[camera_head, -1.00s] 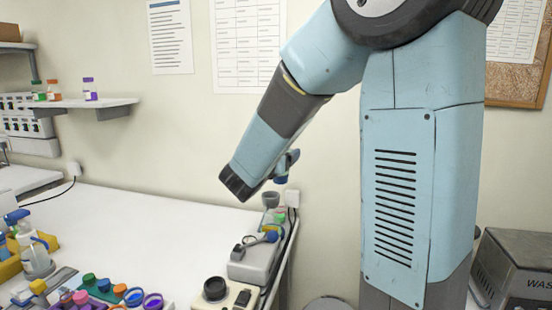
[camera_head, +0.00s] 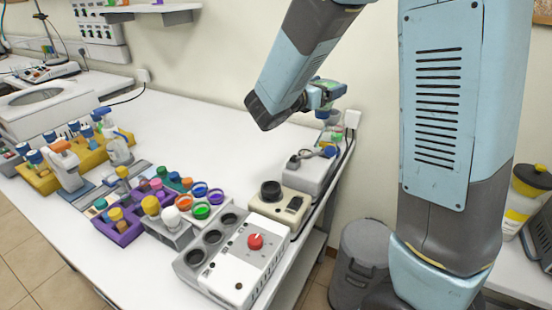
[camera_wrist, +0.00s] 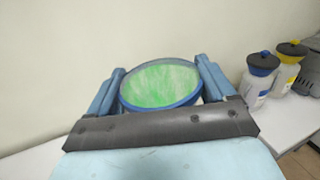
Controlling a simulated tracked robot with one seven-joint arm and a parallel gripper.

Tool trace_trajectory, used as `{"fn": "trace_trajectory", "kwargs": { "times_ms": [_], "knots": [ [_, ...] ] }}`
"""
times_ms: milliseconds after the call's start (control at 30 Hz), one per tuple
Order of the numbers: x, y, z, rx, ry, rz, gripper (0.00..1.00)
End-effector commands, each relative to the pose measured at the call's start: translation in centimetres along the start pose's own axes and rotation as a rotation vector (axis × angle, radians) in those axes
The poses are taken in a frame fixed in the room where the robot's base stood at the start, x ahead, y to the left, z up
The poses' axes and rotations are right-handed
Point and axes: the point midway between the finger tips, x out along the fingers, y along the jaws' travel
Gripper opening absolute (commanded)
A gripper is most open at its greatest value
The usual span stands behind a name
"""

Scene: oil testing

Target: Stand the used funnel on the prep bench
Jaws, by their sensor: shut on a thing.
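A funnel (camera_wrist: 160,84) with a blue rim and a green-streaked inside sits between the two blue fingers of my gripper (camera_wrist: 160,68) in the wrist view. The gripper is shut on it, and I look into its wide mouth. In the head view my gripper (camera_head: 328,95) is partly behind my forearm, near the back right corner of the white bench (camera_head: 200,110). The funnel can barely be told apart from the gripper there, and its lower part is hidden.
A grey device (camera_head: 308,172) and a beige device (camera_head: 280,203) line the bench's right edge. Racks with coloured caps and a yellow holder (camera_head: 90,160) with spray bottles fill the front and left. The bench's back middle is clear. A grey bin (camera_head: 362,265) stands on the floor.

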Motion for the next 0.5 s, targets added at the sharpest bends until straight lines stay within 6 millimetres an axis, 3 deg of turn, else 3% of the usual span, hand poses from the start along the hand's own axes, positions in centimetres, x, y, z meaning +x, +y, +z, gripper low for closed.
{"fn": "trace_trajectory", "kwargs": {
  "times_ms": [200, 500],
  "knots": [
    [-3.8, 2.2, -3.9, -0.003, 0.0, -0.092, 0.48],
    [-8.4, 3.4, -7.7, 0.0, 0.0, -0.198, 0.48]
  ]
}}
